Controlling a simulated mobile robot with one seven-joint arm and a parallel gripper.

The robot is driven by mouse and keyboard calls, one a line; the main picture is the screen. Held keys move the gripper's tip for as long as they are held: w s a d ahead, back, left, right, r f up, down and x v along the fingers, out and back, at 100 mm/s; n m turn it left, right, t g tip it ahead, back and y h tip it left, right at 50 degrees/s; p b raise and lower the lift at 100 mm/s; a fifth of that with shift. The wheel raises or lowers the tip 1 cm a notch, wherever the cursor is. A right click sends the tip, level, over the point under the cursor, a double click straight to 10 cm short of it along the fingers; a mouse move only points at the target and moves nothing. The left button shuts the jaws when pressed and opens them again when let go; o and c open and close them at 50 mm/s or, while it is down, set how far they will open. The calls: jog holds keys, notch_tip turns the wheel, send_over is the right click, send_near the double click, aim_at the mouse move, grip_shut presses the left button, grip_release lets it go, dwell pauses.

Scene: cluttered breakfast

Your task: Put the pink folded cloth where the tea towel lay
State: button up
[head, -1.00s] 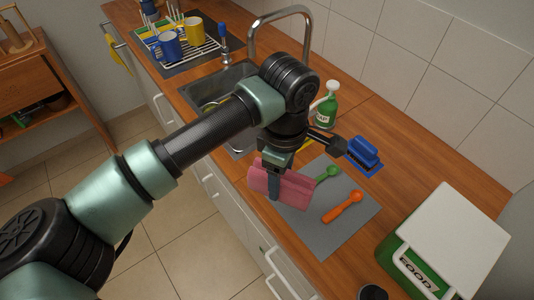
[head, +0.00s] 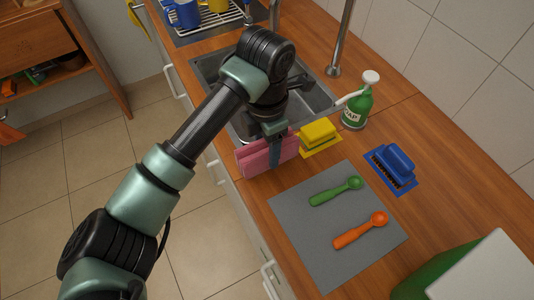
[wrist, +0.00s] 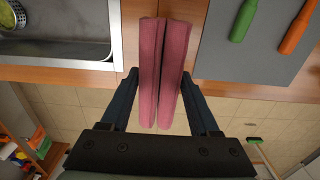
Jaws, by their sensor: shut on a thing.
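The pink folded cloth (head: 250,160) is held upright at the counter's front edge, between the sink and the grey mat. It also shows in the wrist view (wrist: 150,70), with its folded halves side by side. My gripper (head: 276,150) is shut on it, with one finger on each side in the wrist view (wrist: 161,98). Whether the cloth's lower edge touches the counter, I cannot tell. No tea towel is plain on the counter; a yellow cloth (head: 137,20) hangs at the cabinet front at the far left.
The grey mat (head: 290,225) bears a green spoon (head: 335,192) and an orange spoon (head: 360,231). A yellow sponge (head: 318,133), a soap bottle (head: 357,105) and a blue brush (head: 393,165) stand behind. The sink (head: 310,88) is close by. A food box (head: 485,272) is front right.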

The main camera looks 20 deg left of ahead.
aim_at(266, 145)
jog(key=shift+f, duration=1.85)
jog(key=shift+f, duration=0.1)
jog(key=o, duration=1.4)
notch_tip(266, 145, up, 12)
jog(key=shift+r+b, duration=0.15)
jog(key=shift+b, duration=0.2)
